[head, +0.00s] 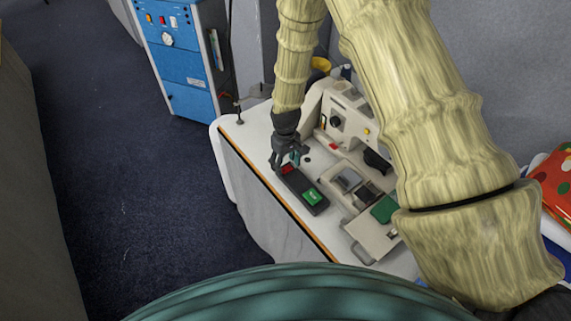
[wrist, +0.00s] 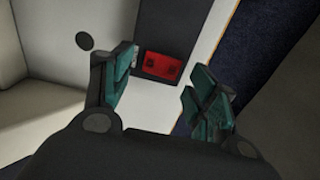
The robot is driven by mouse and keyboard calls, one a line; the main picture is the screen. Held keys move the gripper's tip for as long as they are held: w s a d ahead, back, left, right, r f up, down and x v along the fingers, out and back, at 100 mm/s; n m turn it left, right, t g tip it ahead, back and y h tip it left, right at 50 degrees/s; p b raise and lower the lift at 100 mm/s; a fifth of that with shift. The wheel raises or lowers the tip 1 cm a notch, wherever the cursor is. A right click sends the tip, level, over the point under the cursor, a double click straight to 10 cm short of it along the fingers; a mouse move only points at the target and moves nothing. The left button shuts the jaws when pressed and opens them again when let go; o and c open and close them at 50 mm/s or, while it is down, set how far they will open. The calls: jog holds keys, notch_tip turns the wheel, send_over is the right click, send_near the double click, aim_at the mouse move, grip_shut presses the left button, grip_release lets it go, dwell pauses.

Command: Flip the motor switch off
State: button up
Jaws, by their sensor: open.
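The motor switch is a dark box (head: 298,185) on the white table, in front of the sewing machine. It has a red button (head: 288,169) at its far end and a green button (head: 311,196) at its near end. My gripper (head: 288,160) is over the red end, pointing down. In the wrist view my gripper (wrist: 165,95) is open, with its green-padded fingers apart and nothing between them. The red button (wrist: 162,67) shows just beyond the gap between the fingertips. The green button is out of the wrist view. I cannot tell whether a finger touches the box.
A beige sewing machine (head: 349,121) stands close to the right of the switch. The table's wooden front edge (head: 262,180) is close on the left. A blue cabinet (head: 180,60) stands at the back left. Dark carpet (head: 130,190) lies beyond the edge.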

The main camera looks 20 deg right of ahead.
aim_at(285, 168)
notch_tip(285, 168, up, 11)
jog(key=shift+r, duration=0.15)
dwell(0.4)
dwell(0.5)
